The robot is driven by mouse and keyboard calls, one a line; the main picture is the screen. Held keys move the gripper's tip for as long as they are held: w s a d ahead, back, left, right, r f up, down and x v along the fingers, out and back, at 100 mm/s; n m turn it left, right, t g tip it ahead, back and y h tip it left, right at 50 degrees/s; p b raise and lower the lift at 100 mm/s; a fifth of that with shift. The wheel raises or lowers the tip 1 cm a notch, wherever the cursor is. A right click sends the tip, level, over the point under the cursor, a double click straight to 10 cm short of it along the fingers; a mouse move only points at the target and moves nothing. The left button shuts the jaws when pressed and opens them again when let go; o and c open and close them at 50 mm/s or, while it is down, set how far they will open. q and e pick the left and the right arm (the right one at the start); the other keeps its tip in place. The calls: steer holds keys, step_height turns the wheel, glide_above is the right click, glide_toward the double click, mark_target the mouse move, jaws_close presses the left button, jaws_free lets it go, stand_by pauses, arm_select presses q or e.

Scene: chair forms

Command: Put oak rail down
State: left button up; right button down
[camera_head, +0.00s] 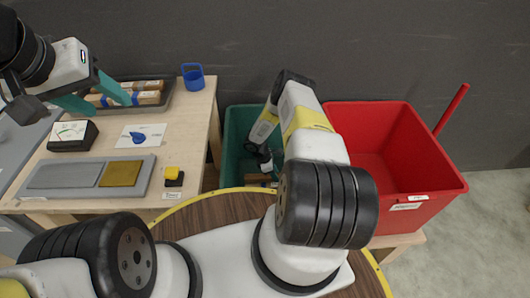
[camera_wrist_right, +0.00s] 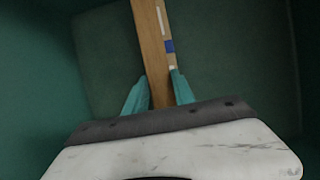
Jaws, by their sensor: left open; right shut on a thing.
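The oak rail (camera_wrist_right: 152,40) is a light brown wooden bar with a white strip and a blue band, seen in the right wrist view. My right gripper (camera_wrist_right: 162,92) is shut on it, with one teal finger on each side. The rail points away from the gripper, over the dark green inside of a bin. In the head view the right arm reaches down into the green bin (camera_head: 232,135), and the arm hides most of the gripper and rail. My left gripper (camera_head: 100,98) is open and empty above the back left of the wooden table.
A red bin (camera_head: 425,175) with a red stick (camera_head: 452,108) stands at the right. The table (camera_head: 190,125) holds a dark tray (camera_head: 170,88) of wooden pieces, a blue holder (camera_head: 193,78), a black box (camera_head: 72,136), a grey plate (camera_head: 65,174) and a yellow-topped block (camera_head: 173,175).

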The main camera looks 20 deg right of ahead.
steer(key=shift+f, duration=0.85)
steer(key=shift+f, duration=0.25)
steer(key=c, duration=1.1)
jaws_free()
steer(key=shift+o, duration=0.2)
steer(key=shift+r, duration=0.1)
